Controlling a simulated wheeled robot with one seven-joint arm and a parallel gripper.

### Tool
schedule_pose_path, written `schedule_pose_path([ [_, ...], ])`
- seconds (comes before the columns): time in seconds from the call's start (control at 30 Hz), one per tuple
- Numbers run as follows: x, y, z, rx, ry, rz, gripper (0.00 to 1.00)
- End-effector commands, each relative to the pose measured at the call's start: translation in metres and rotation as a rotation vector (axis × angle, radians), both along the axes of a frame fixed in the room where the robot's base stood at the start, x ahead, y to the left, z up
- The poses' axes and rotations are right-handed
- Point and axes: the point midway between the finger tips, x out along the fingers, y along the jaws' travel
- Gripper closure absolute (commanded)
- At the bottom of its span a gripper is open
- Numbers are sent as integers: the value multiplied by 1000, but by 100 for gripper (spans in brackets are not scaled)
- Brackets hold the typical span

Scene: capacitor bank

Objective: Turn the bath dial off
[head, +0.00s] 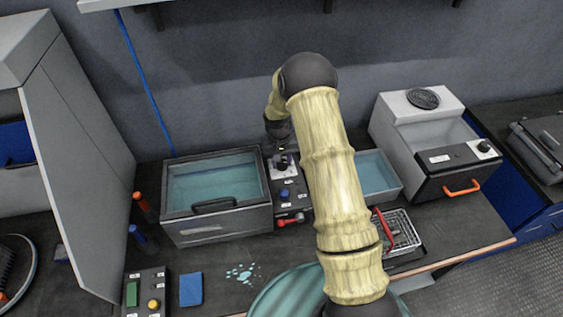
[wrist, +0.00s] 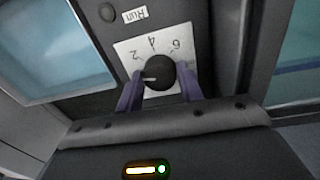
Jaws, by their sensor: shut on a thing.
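The bath dial (wrist: 161,70) is a round black knob on a white plate with the numerals 2, 4 and 6, seen upside down in the wrist view. A pale mark on the knob points left in the picture, just below the 2. My gripper (wrist: 160,84) has its two purple fingers on either side of the knob and is shut on it. In the head view my gripper (head: 283,161) is over the upper part of the dark control panel and hides most of the dial. The covered bath (head: 215,228) with blue-green liquid stands left of the panel.
A blue knob (head: 284,194) and a red lever (head: 290,219) are below the dial. A second open bath (head: 376,176), a red-handled wire basket (head: 403,232) and a grey machine (head: 425,135) are to the right. A blue block (head: 191,290) lies in front, beside a spill (head: 243,273).

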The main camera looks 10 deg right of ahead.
Motion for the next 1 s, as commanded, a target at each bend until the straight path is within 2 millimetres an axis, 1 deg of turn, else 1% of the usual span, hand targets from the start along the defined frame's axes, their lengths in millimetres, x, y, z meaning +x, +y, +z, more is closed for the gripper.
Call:
schedule_pose_path([
  [0.2, 0, 0, 1, 1, -3, 151, 86],
  [0.4, 0, -1, 1, 0, -2, 234, 86],
  [0.93, 0, 0, 1, -1, -2, 265, 86],
  [0.97, 0, 0, 1, -1, -3, 265, 57],
  [1.0, 0, 0, 1, 0, -2, 265, 49],
])
